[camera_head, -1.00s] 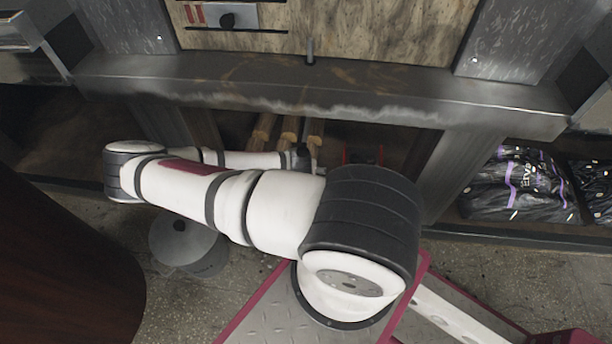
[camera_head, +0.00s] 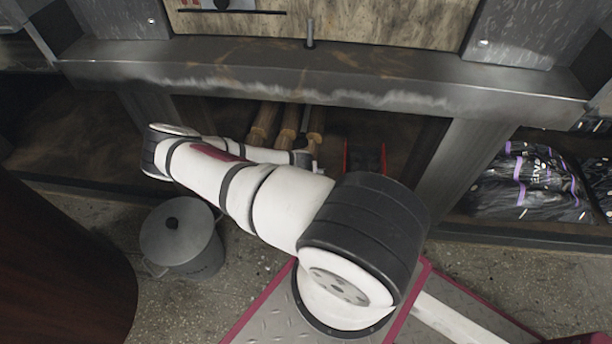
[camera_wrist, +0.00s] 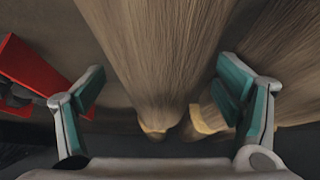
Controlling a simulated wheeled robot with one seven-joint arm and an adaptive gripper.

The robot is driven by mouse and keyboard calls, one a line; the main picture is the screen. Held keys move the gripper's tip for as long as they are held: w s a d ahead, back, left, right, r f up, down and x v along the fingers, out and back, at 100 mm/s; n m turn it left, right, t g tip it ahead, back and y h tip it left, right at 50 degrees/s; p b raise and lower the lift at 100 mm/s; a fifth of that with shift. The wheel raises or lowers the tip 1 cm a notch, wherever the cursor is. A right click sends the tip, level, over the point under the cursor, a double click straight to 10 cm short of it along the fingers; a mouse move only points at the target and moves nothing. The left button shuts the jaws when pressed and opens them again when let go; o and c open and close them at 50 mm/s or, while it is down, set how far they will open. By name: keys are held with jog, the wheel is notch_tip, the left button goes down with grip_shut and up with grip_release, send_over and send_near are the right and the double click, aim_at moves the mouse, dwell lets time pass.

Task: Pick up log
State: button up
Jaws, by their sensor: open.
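Several wooden logs lie side by side on the low shelf under the counter. In the head view I see a left log (camera_head: 265,122), a middle log (camera_head: 290,125) and a right log (camera_head: 316,124), their near ends partly hidden by my arm. In the wrist view one large log (camera_wrist: 150,50) runs down the middle between the fingers of my gripper (camera_wrist: 162,82), its lighter end near the palm. A second log (camera_wrist: 275,50) lies beside it, behind the right finger. The gripper is open; I cannot tell whether either finger touches wood. In the head view the gripper is mostly hidden behind my arm.
A red object (camera_head: 364,156) stands right of the logs; it also shows at left in the wrist view (camera_wrist: 35,65). The counter edge (camera_head: 310,75) overhangs the shelf. A lidded metal bucket (camera_head: 182,235) stands on the floor. Black bags (camera_head: 525,180) lie at right.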

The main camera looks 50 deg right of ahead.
jog(key=shift+w+d+f, duration=0.1)
jog(key=shift+d+f, duration=0.05)
jog(key=shift+f, duration=0.1)
grip_shut()
jog(key=shift+r, duration=0.1)
